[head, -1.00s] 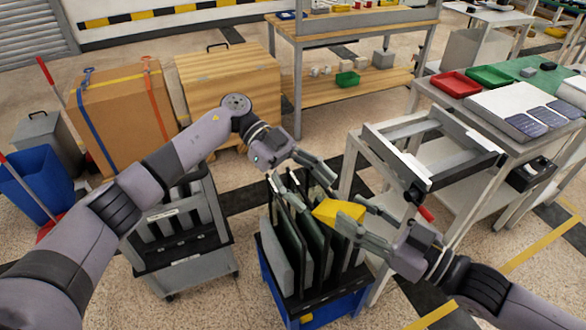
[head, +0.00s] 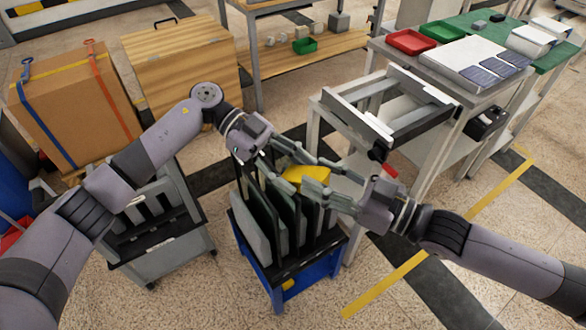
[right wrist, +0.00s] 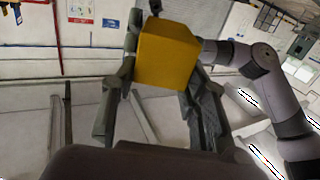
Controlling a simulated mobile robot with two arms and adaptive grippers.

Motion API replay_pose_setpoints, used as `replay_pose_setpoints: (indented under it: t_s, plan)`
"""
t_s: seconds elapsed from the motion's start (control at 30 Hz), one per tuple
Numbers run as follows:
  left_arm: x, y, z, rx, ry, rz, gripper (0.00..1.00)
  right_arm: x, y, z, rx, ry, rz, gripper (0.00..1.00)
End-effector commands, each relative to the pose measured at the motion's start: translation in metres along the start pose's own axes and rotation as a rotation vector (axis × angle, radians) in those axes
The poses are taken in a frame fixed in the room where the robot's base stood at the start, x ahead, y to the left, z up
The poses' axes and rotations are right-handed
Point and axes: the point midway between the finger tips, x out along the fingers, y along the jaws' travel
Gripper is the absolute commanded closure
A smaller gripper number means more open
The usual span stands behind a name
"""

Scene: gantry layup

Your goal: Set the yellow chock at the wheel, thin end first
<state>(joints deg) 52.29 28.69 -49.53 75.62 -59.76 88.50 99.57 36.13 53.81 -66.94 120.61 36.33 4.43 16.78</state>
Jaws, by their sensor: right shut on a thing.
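The yellow chock (head: 306,174) is a small block held above the blue-framed rack cart. My right gripper (head: 318,180) is shut on it, with one finger on each side. In the right wrist view the chock (right wrist: 167,54) sits between the fingertips, blunt and box-like; its thin end cannot be made out. My left gripper (head: 290,160) is close beside the chock, fingers spread apart; whether it touches the chock is unclear. A small yellow piece (head: 288,284) shows low on the blue cart. I cannot tell which wheel is meant; the grey cart shows a caster (head: 151,285).
The blue cart (head: 322,268) holds several upright dark panels under my grippers. A grey slotted cart (head: 175,262) stands to its left. A white table with a metal frame (head: 395,105) is to the right. Floor with yellow tape (head: 400,275) is open in front right.

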Motion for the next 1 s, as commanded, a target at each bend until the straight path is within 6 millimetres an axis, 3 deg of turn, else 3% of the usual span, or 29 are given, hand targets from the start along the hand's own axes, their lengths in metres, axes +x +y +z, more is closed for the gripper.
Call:
replay_pose_setpoints:
  t_s: [0.53, 0.57, 0.87, 1.0]
  plan:
    - [-0.0004, -0.0002, 0.0, 0.0, 0.0, -0.001, 0.9, 0.0001, -0.0002, -0.0006, 0.0, 0.001, -0.001, 0.9]
    - [-0.0006, -0.0003, -0.0005, 0.001, 0.0, -0.001, 0.9, 0.0001, -0.0002, -0.0006, 0.0, 0.001, -0.001, 0.57]
    - [-0.0006, -0.0002, -0.0005, 0.001, 0.0, -0.001, 0.9, 0.0, -0.0001, -0.0003, 0.0, 0.001, 0.0, 0.37]
    - [-0.0005, -0.0002, -0.0004, 0.001, 0.0, -0.001, 0.9, 0.0, 0.0, -0.0002, 0.0, 0.0, 0.0, 0.36]
